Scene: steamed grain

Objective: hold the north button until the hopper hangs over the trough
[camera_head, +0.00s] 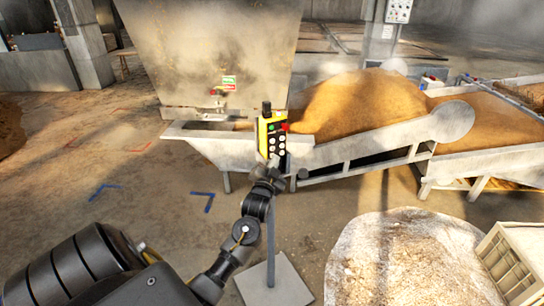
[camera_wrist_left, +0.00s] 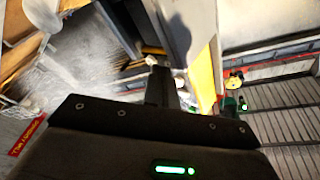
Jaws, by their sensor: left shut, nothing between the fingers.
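The yellow pendant box (camera_head: 271,135) with a dark face and several buttons stands upright near the middle of the head view. I cannot read which button is north. My left gripper (camera_head: 268,170) is shut and empty at the box's lower edge; contact with a button cannot be made out. In the left wrist view its dark fingers (camera_wrist_left: 161,84) point at a blurred yellow edge (camera_wrist_left: 204,80). The big grey hopper (camera_head: 215,50) shows above the left end of the pale metal trough (camera_head: 215,147); its exact overlap is unclear. My right gripper is not in view.
A sloped conveyor (camera_head: 370,148) runs right from the trough, with heaped grain (camera_head: 360,105) behind it. A stand base plate (camera_head: 275,282) is on the floor below the pendant. A pale grain pile (camera_head: 400,260) and a slatted crate (camera_head: 515,260) lie at the lower right.

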